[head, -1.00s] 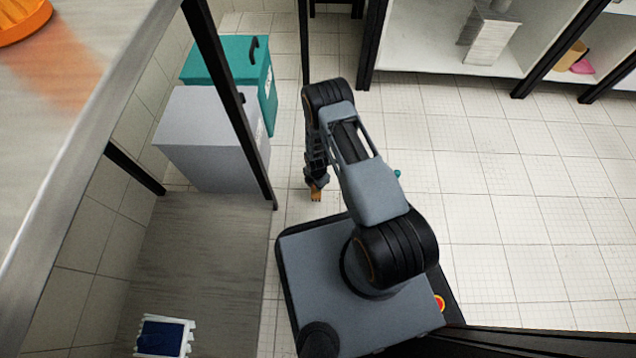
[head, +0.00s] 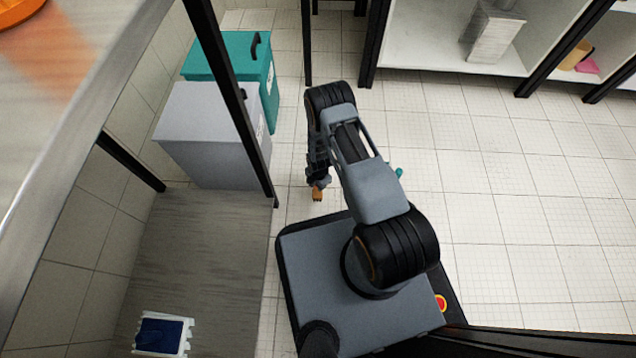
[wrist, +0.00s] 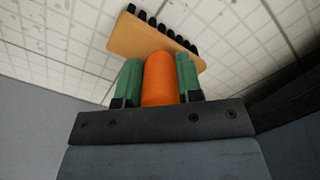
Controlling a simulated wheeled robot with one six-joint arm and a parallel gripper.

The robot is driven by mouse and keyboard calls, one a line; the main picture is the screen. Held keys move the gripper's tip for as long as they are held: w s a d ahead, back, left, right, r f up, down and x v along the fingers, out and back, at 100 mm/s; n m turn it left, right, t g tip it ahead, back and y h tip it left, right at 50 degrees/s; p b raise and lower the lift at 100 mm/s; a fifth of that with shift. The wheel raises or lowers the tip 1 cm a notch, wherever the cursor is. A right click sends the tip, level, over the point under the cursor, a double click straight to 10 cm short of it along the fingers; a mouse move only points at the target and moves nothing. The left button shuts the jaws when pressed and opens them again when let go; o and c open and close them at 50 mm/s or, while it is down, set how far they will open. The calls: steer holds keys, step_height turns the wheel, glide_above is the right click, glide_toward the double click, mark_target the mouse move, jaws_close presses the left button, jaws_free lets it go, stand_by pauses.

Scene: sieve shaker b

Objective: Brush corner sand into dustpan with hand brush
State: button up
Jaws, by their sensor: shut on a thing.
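My gripper (wrist: 160,85) is shut on the orange handle of the hand brush, with a green finger pad on each side. The hand brush (wrist: 150,38) has a wooden head with a row of black bristles, above tiled floor in the wrist view. In the head view, a small part of the brush (head: 318,195) shows below my gripper (head: 317,182), in front of my base. A small teal piece (head: 399,172) shows beside my arm, mostly hidden; I cannot tell whether it is the dustpan. I cannot make out any sand on the floor.
A grey bin (head: 215,130) and a teal bin (head: 225,62) stand at the left behind a black post (head: 235,100). A blue item in a white frame (head: 163,335) lies on the low shelf. Open tiled floor (head: 490,200) stretches right; shelving stands behind.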

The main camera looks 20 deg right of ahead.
steer(key=shift+s+d, duration=0.3)
steer(key=shift+d, duration=0.65)
steer(key=shift+s+d, duration=0.35)
steer(key=shift+d, duration=0.65)
steer(key=shift+s+d, duration=0.3)
steer(key=shift+d, duration=0.65)
steer(key=shift+s+d+p, duration=0.1)
steer(key=shift+s+d, duration=0.2)
steer(key=shift+d, duration=0.7)
steer(key=shift+s+d+p, duration=0.1)
steer(key=shift+s+d, duration=0.25)
steer(key=shift+d, duration=0.6)
steer(key=shift+s+d+p, duration=0.1)
steer(key=shift+s+d, duration=0.2)
steer(key=shift+d, duration=0.7)
steer(key=shift+r, duration=0.1)
steer(key=shift+r+p, duration=1.2)
steer(key=shift+r, duration=0.15)
steer(key=shift+r+p, duration=2.15)
steer(key=shift+r, duration=0.35)
steer(key=shift+w, duration=0.1)
